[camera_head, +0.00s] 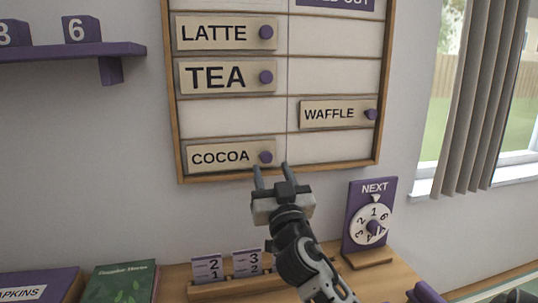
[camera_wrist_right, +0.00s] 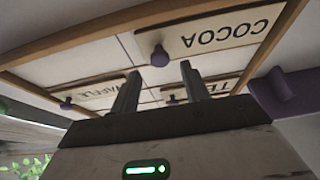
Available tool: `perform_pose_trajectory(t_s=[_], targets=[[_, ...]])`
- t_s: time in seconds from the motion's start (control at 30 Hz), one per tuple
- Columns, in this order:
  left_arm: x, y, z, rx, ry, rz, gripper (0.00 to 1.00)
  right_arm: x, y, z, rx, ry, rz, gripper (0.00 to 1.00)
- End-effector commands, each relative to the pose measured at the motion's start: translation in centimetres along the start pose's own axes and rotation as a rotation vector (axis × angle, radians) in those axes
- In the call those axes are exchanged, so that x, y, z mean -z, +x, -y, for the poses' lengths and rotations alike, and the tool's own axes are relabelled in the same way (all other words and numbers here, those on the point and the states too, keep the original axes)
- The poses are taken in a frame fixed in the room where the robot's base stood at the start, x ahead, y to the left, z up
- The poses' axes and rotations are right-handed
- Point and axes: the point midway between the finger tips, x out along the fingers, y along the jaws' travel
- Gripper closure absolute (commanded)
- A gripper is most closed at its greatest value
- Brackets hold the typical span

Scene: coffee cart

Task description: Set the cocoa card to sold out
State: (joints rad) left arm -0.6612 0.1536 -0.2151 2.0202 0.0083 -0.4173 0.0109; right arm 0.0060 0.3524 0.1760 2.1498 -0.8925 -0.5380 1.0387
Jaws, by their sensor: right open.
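The cocoa card (camera_head: 221,156) is a beige sliding card in the left column of the bottom row of the menu board (camera_head: 181,150). Its round purple knob (camera_head: 265,157) is at its right end. The right half of that row is bare. My right gripper (camera_head: 270,172) is open and empty, just below and in front of the knob. In the right wrist view the board appears upside down, with the cocoa card (camera_wrist_right: 225,33) and its knob (camera_wrist_right: 160,57) beyond the fingers. The fingers do not appear to touch the knob. My left gripper is out of view.
The latte card (camera_head: 213,33) and tea card (camera_head: 217,77) are on the left; the waffle card (camera_head: 329,113) is on the right under a purple, partly cut-off header (camera_head: 340,3). Below stand a purple dial sign (camera_head: 356,236) and a ticket rack (camera_head: 230,286). A purple shelf (camera_head: 60,52) is at left.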

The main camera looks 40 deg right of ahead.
Motion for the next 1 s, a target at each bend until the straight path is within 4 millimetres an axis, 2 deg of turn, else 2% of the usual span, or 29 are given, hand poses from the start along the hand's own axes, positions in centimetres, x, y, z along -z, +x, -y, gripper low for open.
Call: perform_pose_trajectory(t_s=[0.03,0.2,0.57,0.6,0.77,1.0], targets=[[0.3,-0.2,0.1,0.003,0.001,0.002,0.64,0.3,1.0,0.0,0.0,-0.002,-0.001,0.54],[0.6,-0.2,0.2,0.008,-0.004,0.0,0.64,0.1,2.8,0.0,0.0,-0.001,-0.001,0.54],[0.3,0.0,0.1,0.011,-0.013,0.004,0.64,-0.1,3.3,0.0,0.001,0.0,0.0,0.54],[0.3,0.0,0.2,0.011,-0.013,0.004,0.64,-0.1,3.3,0.0,0.001,0.0,0.0,0.57],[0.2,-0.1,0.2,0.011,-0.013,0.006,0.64,-0.1,3.3,0.0,0.001,0.0,0.0,1.0],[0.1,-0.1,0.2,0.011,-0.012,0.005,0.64,-0.3,3.7,0.3,0.008,0.004,0.0,1.0]])
